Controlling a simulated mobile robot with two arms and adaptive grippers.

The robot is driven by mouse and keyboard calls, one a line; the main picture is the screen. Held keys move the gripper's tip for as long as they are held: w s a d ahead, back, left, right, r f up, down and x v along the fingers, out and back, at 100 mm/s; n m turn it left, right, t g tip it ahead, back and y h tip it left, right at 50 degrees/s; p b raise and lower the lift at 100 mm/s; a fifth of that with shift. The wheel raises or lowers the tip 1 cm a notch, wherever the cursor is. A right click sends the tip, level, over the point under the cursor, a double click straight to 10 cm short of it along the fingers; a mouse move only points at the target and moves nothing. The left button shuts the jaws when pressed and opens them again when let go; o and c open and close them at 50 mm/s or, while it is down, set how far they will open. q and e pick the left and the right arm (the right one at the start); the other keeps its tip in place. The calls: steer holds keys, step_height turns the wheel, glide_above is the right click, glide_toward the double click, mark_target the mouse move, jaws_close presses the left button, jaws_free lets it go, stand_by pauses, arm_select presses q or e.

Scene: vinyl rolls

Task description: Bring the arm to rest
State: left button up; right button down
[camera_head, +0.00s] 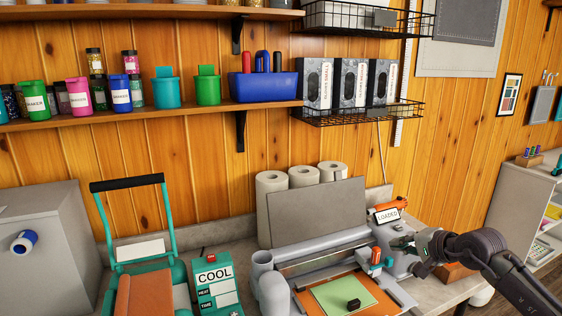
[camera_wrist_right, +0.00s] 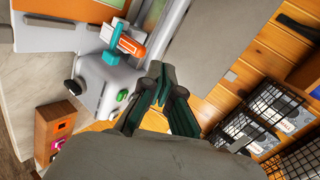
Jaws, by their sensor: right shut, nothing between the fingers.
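My right gripper (camera_head: 405,246) comes in from the right edge in the head view, in front of the grey cutting machine's control end (camera_head: 392,262). Its fingers are shut and hold nothing. In the right wrist view the gripper's fingertips (camera_wrist_right: 163,76) meet, with bare grey surface behind them. The machine's buttons and an orange and teal tool (camera_wrist_right: 128,45) show to the left of the fingers there. My left gripper does not show in either view.
The cutting machine has a green sheet on an orange mat (camera_head: 310,297) with a small black block (camera_head: 353,304). A "LOADED" sign (camera_head: 387,215) stands behind the gripper. A heat press (camera_head: 150,270) and "COOL" sign (camera_head: 214,285) stand left. Wire shelves (camera_head: 350,112) hang above.

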steer(key=s+a+r+m+t+y, duration=0.2)
steer(key=s+a+m+y, duration=0.15)
steer(key=a+m, duration=0.35)
steer(key=s+a+r+m+t+y, duration=0.25)
steer(key=a+m+y, duration=0.2)
steer(key=a, duration=0.35)
steer(key=s+d+f+n+h, duration=0.5)
steer(key=s+f+n+h, duration=0.25)
steer(key=n, duration=1.05)
steer(key=s+d+f+n+h, duration=0.65)
steer(key=n+h, duration=0.25)
steer(key=n, duration=0.9)
steer(key=s+a+f+m+g+y, duration=0.25)
steer(key=s+f+m+g, duration=0.4)
steer(key=s, duration=0.45)
steer(key=s+a+f+m+g+y, duration=0.1)
steer(key=s+a+f+m+g, duration=0.35)
steer(key=s, duration=0.75)
step_height(320, 180, down, 29)
steer(key=s+d+g, duration=0.2)
steer(key=s+d+f+g, duration=0.1)
steer(key=s+d+f, duration=0.1)
steer(key=s+f, duration=1.3)
steer(key=shift+s+d+f, duration=0.25)
steer(key=shift+s+f, duration=0.05)
steer(key=shift+s, duration=0.05)
